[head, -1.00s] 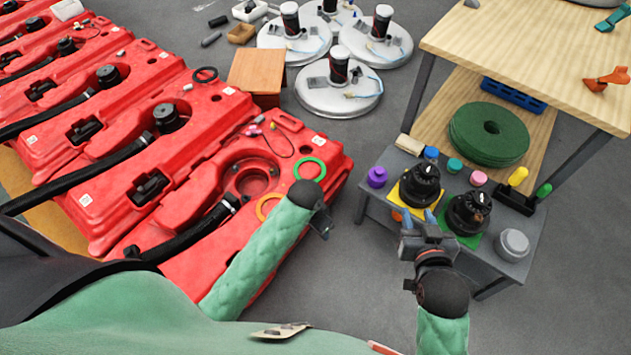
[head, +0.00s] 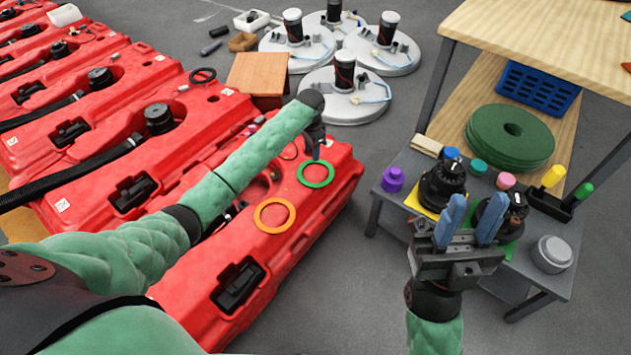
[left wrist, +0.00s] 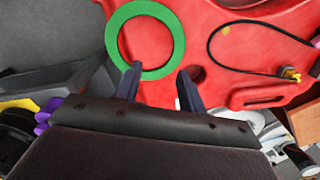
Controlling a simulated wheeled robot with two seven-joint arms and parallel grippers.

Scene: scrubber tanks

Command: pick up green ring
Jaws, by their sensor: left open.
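The green ring (head: 316,174) lies flat on the right end of the nearest red tank (head: 335,199). In the left wrist view the green ring (left wrist: 112,37) is just beyond my fingertips. My left gripper (head: 316,153) is above the far edge of the ring and points down. In the left wrist view my left gripper (left wrist: 159,80) is open and empty, with one finger overlapping the ring's near edge in the picture. I cannot tell whether it touches. My right gripper (head: 472,222) is open in front of the small grey table, with nothing seen between its blue fingers.
An orange ring (head: 274,214) lies on the same tank, left of the green one. A black cord (left wrist: 218,40) is also on it. The small grey table (head: 388,205) holds black caps and coloured knobs. A wooden workbench (head: 520,35) stands at the right.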

